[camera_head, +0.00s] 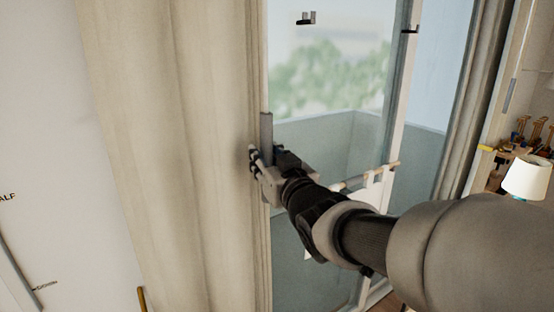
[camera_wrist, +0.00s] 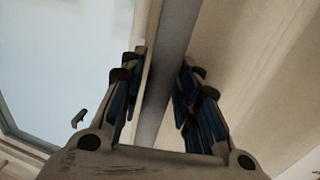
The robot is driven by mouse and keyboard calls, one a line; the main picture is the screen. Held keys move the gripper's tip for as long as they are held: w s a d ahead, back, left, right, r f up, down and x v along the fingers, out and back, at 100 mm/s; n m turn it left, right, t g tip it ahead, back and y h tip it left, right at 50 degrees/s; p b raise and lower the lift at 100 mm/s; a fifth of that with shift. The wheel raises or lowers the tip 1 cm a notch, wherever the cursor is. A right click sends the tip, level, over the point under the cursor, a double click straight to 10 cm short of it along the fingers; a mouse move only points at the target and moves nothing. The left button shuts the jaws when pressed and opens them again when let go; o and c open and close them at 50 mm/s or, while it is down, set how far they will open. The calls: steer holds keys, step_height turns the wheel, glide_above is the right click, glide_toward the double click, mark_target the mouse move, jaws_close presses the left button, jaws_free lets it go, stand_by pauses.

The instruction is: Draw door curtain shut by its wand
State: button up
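The cream curtain (camera_head: 170,130) hangs in folds on the left in the head view and covers the left side of the glass door (camera_head: 330,65). It also shows at the right of the wrist view (camera_wrist: 265,70). A straight grey bar (camera_head: 266,130), which looks like the wand, stands upright at the curtain's inner edge. In the wrist view the grey bar (camera_wrist: 172,62) runs between my two fingers. My gripper (camera_head: 257,163) is at the bar, with fingers apart on either side of it (camera_wrist: 160,92). Contact with the bar cannot be made out.
A second curtain (camera_head: 468,100) hangs at the right of the door. A wooden rail or handle (camera_head: 370,176) lies behind my arm. A shelf with a white lamp (camera_head: 527,178) stands at the far right. A white wall (camera_head: 45,120) is at the left.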

jaws_close()
stand_by(0.4)
